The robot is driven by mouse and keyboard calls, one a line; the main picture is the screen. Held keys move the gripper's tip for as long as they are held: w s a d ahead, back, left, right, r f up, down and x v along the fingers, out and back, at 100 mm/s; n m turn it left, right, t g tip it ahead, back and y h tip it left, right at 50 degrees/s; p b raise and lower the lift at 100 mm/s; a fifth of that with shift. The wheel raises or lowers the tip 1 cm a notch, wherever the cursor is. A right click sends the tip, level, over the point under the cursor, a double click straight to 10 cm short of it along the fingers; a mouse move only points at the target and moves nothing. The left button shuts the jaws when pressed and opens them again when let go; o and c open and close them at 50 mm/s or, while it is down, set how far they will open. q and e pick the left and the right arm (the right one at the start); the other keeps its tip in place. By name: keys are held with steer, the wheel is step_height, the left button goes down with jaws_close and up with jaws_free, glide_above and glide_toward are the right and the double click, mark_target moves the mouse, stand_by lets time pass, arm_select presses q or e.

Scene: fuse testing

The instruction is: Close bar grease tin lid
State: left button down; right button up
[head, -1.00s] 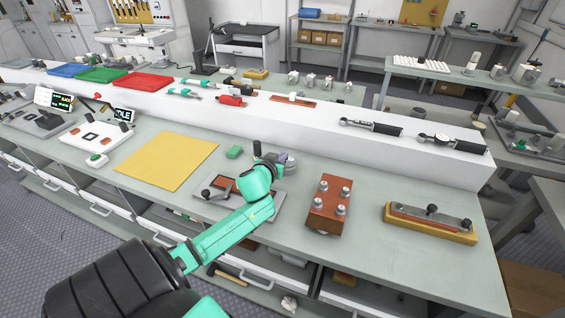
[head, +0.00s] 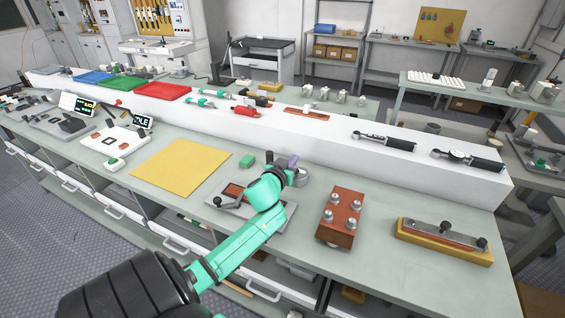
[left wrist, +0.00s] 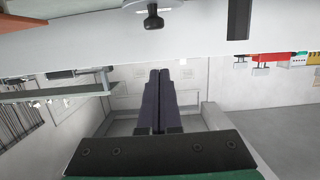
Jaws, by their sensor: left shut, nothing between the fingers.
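My left gripper (head: 293,161) reaches over the bench from the left; its dark fingers sit just behind the teal wrist. In the left wrist view the two fingers (left wrist: 159,101) are pressed together with nothing between them. A small round grey metal thing (head: 300,178), possibly the grease tin, stands beside the wrist, mostly hidden by the arm. I cannot make out its lid or whether it is open. My right gripper is not in view.
A fixture plate with a black-knobbed lever (head: 218,201) lies under my forearm. A brown block with metal studs (head: 341,218) stands right. A white raised shelf (head: 320,139) runs behind.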

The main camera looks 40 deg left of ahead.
arm_select(q)
steer(key=b+v, duration=0.1)
steer(key=v, duration=0.8)
steer(key=p, duration=0.2)
glide_above(298, 170)
steer(key=s, duration=0.3)
steer(key=f, duration=0.1)
steer(key=shift+g, duration=0.4)
steer(key=f, duration=0.4)
steer(key=shift+w+d+f+b, duration=0.1)
steer(key=shift+w+f+b, duration=0.05)
steer(key=shift+w+b, duration=0.2)
steer(key=shift+s+f, duration=0.1)
steer(key=shift+f, duration=0.15)
steer(key=shift+f, duration=0.1)
